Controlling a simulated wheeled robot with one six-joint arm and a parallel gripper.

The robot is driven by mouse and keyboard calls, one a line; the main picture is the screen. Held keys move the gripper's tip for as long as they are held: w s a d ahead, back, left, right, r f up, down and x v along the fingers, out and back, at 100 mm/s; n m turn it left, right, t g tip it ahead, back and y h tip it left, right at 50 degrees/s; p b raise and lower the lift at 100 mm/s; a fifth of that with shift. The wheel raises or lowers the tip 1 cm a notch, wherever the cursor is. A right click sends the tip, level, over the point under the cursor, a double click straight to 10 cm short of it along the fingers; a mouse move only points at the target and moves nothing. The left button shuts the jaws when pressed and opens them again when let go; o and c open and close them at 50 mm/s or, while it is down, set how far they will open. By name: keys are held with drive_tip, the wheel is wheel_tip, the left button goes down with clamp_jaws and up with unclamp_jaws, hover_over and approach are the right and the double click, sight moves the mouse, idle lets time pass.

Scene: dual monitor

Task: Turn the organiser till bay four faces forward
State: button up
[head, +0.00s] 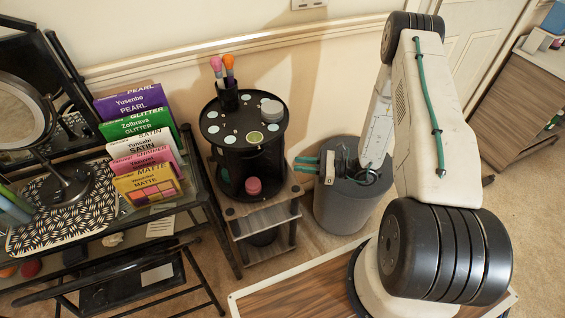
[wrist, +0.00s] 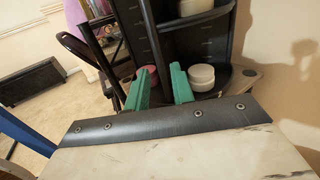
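The organiser (head: 243,150) is a black round two-tier carousel on a small wooden stand, in the middle of the head view. Its top carries brushes, pale discs and round tubs; a pink tub (head: 253,186) sits on its lower tier. My gripper (head: 306,165), with green fingers, is right of the organiser and points at it. I cannot read any bay number.
Left of the stand (head: 262,219) is a glass table (head: 206,202) with a mirror (head: 45,130) and a row of coloured palettes (head: 140,140). A grey cylinder (head: 346,208) stands right of the stand, below my wrist. The wall is close behind the organiser.

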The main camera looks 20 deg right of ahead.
drive_tip(key=x, duration=0.7)
clamp_jaws()
